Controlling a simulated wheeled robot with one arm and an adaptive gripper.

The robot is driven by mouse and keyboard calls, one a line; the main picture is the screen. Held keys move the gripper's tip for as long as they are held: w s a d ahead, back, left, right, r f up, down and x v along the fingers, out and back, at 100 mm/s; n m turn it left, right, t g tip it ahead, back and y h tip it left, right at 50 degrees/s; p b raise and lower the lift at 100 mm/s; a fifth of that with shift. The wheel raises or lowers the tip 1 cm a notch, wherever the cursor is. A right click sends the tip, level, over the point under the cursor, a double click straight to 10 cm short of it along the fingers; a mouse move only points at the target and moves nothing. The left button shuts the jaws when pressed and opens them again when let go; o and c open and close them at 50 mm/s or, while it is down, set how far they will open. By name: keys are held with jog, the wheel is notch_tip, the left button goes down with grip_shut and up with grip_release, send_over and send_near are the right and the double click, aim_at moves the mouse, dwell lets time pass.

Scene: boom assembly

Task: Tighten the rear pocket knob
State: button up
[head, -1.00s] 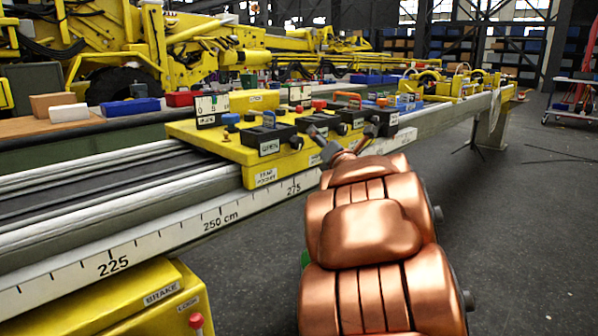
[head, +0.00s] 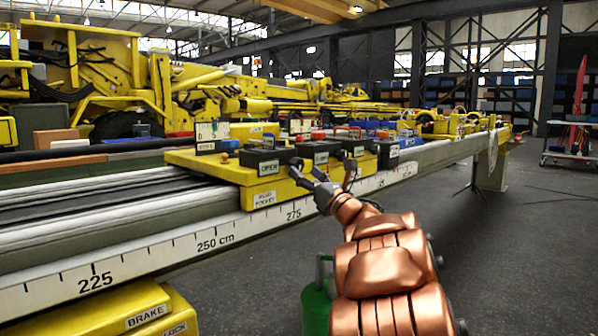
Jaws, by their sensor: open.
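A yellow plate (head: 222,172) sits on the long rail, with a white label (head: 264,198) on its front edge that seems to read "rear pocket". Black boxes with white tags stand on it; the nearest black box (head: 262,163) is tagged "OPEN". A blue knob (head: 231,145) shows left of this box, but I cannot tell which knob is the rear pocket one. My gripper (head: 323,169) is open at the plate's front edge, right of the "OPEN" box. Its fingers are spread, and I see nothing held between them. Whether a finger touches a box is too small to tell.
The white-edged rail (head: 205,241) carries a centimetre scale. A yellow box (head: 150,312) marked "BRAKE" stands below it at the lower left. A green cylinder (head: 317,305) stands beside my arm. The grey floor (head: 520,240) on the right is mostly clear.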

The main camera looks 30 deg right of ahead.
aim_at(299, 168)
jog(key=x, duration=0.2)
jog(key=shift+w, duration=0.35)
jog(key=shift+w+a+r+b, duration=0.1)
jog(key=shift+w+r+b, duration=0.2)
jog(key=shift+w+r, duration=0.1)
jog(key=shift+f, duration=0.1)
jog(key=c, duration=1.1)
